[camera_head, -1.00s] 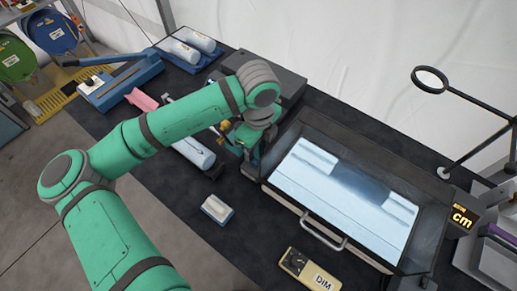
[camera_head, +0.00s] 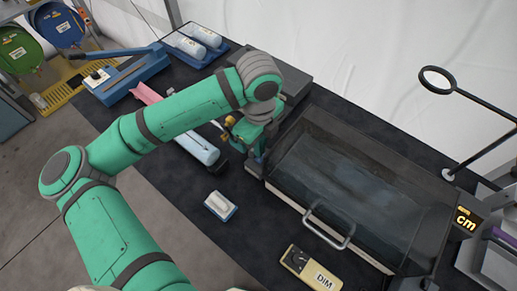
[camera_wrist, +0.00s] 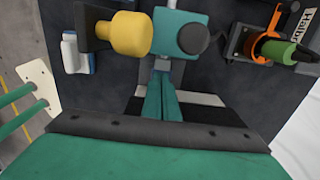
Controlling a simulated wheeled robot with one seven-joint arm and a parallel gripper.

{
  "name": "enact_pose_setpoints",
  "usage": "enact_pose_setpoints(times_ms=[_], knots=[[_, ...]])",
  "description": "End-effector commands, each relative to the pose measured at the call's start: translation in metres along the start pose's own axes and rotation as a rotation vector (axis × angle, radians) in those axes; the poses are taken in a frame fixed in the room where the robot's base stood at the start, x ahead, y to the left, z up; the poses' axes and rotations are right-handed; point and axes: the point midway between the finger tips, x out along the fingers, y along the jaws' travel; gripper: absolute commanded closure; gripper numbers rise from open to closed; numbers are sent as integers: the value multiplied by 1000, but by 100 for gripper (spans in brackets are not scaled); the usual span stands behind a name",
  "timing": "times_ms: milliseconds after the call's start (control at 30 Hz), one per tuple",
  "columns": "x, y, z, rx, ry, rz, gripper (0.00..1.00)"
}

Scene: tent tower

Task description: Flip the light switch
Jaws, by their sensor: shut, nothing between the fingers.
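The light box (camera_head: 365,185) is a dark tray-like case with a front handle (camera_head: 328,224). Its wide panel is dark in the head view. My gripper (camera_wrist: 162,76) is shut and empty, its two teal fingers side by side in the wrist view. In the head view my gripper is at the light box's left end, mostly hidden by my arm. I cannot clearly make out the light switch; it may be hidden at the fingertips. Whether the fingers touch anything, I cannot tell.
A white block on a blue base (camera_head: 220,205) and a tan DIM box with a knob (camera_head: 311,268) lie in front. A yellow knob (camera_wrist: 131,34) is close to the fingers. A magnifier ring (camera_head: 437,79) stands right.

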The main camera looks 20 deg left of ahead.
Motion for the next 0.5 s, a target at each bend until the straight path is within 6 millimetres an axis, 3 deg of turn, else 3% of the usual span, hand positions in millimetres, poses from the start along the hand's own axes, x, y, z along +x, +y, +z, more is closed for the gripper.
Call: enact_pose_setpoints(times_ms=[300, 500], knots=[[-66, -2, -2, 5, -2, -2, 100], [-100, -2, -2, 5, -1, -1, 100]])
